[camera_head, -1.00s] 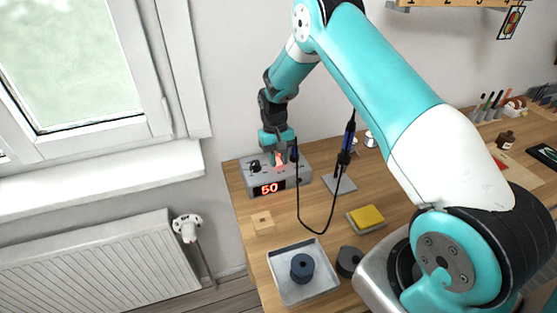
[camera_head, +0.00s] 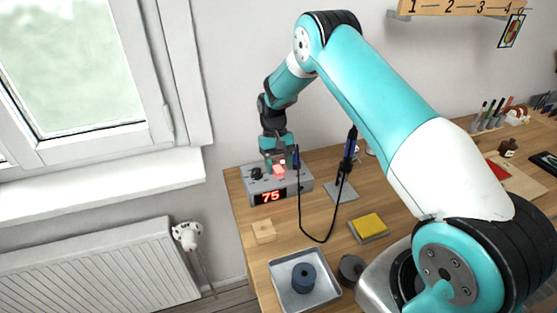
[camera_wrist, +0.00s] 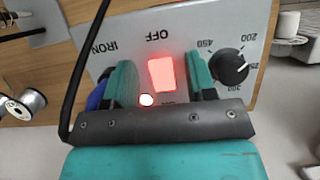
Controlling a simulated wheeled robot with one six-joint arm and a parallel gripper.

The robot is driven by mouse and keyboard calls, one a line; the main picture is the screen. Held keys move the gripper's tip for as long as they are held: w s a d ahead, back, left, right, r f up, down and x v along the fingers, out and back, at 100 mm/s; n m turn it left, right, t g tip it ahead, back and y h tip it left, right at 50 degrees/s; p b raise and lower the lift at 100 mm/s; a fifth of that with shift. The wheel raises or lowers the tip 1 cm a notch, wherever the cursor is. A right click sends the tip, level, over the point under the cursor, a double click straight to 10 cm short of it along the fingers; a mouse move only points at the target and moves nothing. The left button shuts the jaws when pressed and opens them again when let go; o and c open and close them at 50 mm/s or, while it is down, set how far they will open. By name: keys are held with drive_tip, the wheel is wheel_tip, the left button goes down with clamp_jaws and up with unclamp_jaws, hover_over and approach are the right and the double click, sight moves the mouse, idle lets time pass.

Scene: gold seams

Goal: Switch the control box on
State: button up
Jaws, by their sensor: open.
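The control box (camera_head: 258,190) is a grey unit at the back left of the wooden bench, its front display lit with a red 75. In the wrist view the top of the control box (camera_wrist: 130,32) shows the words IRON and OFF, a red lit rocker switch (camera_wrist: 161,74), a small round white light and a black dial with numbers. My gripper (camera_wrist: 160,80) is open above the box, with one teal finger on each side of the switch and nothing between them. I cannot tell whether a finger touches the box.
A soldering iron (camera_head: 349,150) stands in its holder, its black cable looping down to the box. A metal tray (camera_head: 284,297) with a dark spool, a yellow sponge (camera_head: 368,224) and a wooden block (camera_head: 263,230) lie in front. A window and radiator are left.

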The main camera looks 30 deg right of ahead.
drive_tip(key=b+v, duration=0.3)
drive_tip(key=v, duration=0.9)
drive_tip(key=shift+s, duration=0.1)
